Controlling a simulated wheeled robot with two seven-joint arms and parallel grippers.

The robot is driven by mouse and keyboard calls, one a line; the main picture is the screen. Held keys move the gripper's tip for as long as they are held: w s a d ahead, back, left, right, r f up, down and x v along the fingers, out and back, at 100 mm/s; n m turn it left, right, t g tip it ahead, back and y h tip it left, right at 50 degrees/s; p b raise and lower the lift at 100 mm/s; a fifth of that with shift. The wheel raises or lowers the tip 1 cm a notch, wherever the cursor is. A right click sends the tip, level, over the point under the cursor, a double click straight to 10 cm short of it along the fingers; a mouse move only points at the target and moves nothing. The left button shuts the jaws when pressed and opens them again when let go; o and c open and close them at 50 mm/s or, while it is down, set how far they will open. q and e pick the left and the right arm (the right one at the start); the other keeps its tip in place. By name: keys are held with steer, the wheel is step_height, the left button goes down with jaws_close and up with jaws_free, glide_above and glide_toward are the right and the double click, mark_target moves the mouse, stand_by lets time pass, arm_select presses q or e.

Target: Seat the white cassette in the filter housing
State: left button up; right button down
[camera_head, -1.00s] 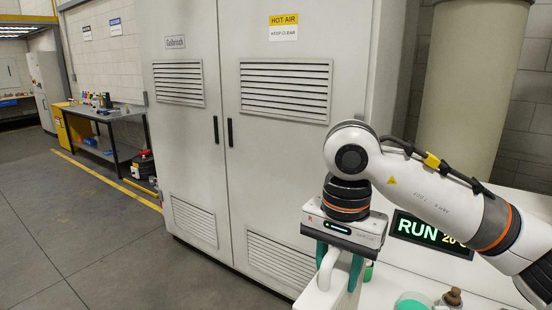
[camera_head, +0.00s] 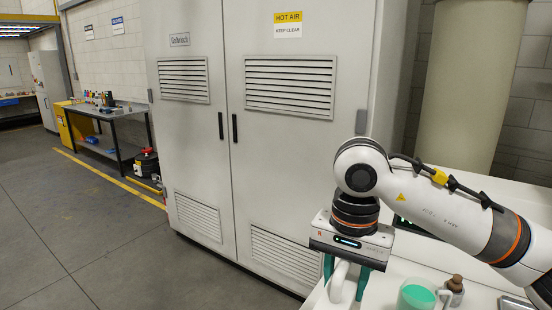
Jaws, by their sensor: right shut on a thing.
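My right gripper (camera_head: 346,273) is at the lower right, pointing down with green fingers. It is shut on a white rounded piece (camera_head: 338,281), which shows between the fingers. I cannot make out the filter housing. My left gripper is not in view.
A white bench top (camera_head: 385,292) lies under my right arm. A tall grey cabinet (camera_head: 235,100) stands behind. Open floor lies at left.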

steer(key=s+d+f+n+b, duration=0.2)
steer(key=f, duration=0.6)
steer(key=s+d+f+n+b, duration=0.2)
steer(key=s+d+f+b, duration=0.1)
steer(key=f, duration=0.6)
steer(key=s+d+f+n+b, duration=0.2)
steer(key=s+d+f, duration=0.1)
steer(key=f, duration=0.6)
steer(key=shift+s, duration=0.15)
steer(key=shift+d+f, duration=0.1)
